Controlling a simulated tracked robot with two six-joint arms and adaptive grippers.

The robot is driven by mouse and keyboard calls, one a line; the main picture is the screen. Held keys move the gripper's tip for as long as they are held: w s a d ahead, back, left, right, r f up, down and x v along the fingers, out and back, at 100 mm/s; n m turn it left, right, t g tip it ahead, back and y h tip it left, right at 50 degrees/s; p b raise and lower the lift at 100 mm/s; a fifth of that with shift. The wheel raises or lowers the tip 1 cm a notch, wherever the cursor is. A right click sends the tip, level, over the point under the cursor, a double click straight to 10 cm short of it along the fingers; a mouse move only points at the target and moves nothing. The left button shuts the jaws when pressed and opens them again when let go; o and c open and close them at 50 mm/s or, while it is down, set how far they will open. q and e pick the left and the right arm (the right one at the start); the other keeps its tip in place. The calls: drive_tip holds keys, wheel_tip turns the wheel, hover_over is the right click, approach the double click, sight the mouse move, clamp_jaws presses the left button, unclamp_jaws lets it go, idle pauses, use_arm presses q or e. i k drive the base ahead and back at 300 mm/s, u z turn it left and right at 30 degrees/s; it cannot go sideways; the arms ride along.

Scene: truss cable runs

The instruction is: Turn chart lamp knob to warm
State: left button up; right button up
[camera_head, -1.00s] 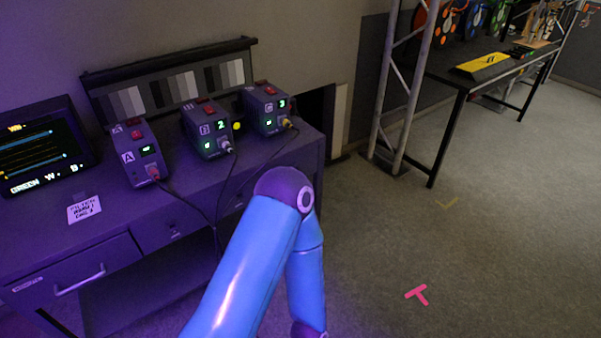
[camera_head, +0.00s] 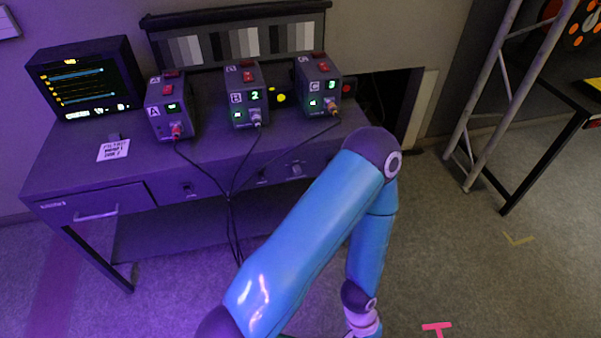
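A grey-step chart (camera_head: 240,40) stands at the back of the desk under a dark bar that looks like a lamp housing (camera_head: 235,14). I cannot make out a knob marked warm. A small yellow round thing (camera_head: 281,98) sits between boxes B and C, and a small red dot (camera_head: 347,87) shows right of box C; I cannot tell whether either is the knob. One blue arm of mine crosses in front of the desk, its elbow high and its forearm hanging down past the bottom edge. Neither gripper is in view.
The desk (camera_head: 130,176) carries box A (camera_head: 162,118), box B (camera_head: 240,100), box C (camera_head: 316,90), a monitor (camera_head: 85,75) and a paper note (camera_head: 113,150). Cables hang down its front. A truss (camera_head: 500,90) stands at right. Floor between is clear.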

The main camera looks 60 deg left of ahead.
sight(295, 168)
drive_tip(key=u, duration=4.2)
drive_tip(key=k, duration=0.1)
drive_tip(key=z, duration=2.75)
drive_tip(key=i, duration=0.6)
drive_tip(key=z, duration=0.15)
drive_tip(key=k, duration=0.6)
drive_tip(key=u, duration=0.1)
